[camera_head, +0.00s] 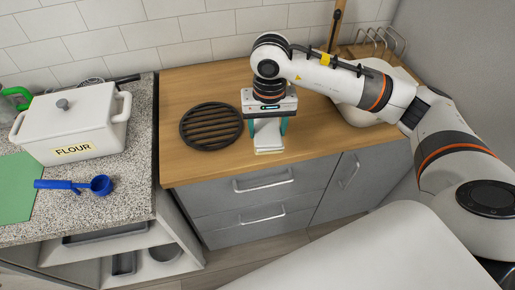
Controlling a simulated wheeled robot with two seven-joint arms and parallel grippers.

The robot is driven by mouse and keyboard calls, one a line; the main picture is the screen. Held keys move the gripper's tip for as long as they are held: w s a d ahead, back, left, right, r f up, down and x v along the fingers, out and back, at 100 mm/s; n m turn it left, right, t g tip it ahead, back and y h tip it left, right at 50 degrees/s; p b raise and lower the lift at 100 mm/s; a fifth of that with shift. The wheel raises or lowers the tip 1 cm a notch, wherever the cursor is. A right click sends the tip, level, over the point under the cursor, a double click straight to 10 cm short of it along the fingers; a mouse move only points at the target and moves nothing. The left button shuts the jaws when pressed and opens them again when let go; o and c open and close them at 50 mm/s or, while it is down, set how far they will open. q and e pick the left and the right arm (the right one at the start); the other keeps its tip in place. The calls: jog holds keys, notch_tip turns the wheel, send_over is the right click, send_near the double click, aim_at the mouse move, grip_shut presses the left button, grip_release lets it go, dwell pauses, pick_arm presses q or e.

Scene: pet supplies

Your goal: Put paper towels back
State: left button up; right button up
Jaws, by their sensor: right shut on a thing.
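My right arm reaches in from the right over the wooden counter. My right gripper (268,126) points down near the counter's front edge, with its teal fingers on either side of a pale white thing. It is shut on this white thing (268,137), which looks like the paper towels. The gripper body hides its upper part. Its lower end is close to the wooden surface, and I cannot tell whether it touches. My left gripper is not in view.
A black round grate (211,126) lies just left of the gripper. A wooden rack (360,50) stands at the back right. On the granite counter are a white flour pot (70,125), a blue scoop (100,185) and a green board (15,190). Drawers (262,185) lie below.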

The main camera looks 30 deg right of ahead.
aim_at(268, 120)
jog(key=w+d+m, duration=0.1)
jog(key=w+m, duration=0.1)
jog(key=w, duration=0.1)
jog(key=shift+d+b, duration=0.3)
jog(key=shift+d, duration=0.05)
jog(key=w+d+m, duration=0.5)
jog(key=d, duration=0.1)
jog(key=f, duration=0.4)
jog(key=f+p, duration=0.1)
jog(key=f, duration=0.1)
jog(key=shift+s+d+f, duration=0.2)
jog(key=shift+d, duration=0.2)
notch_tip(268, 120, down, 4)
jog(key=shift+a+r+p, duration=0.1)
jog(key=shift+r+p, duration=0.1)
jog(key=shift+p, duration=0.3)
jog(key=shift+f, duration=0.25)
jog(key=shift+f, duration=0.1)
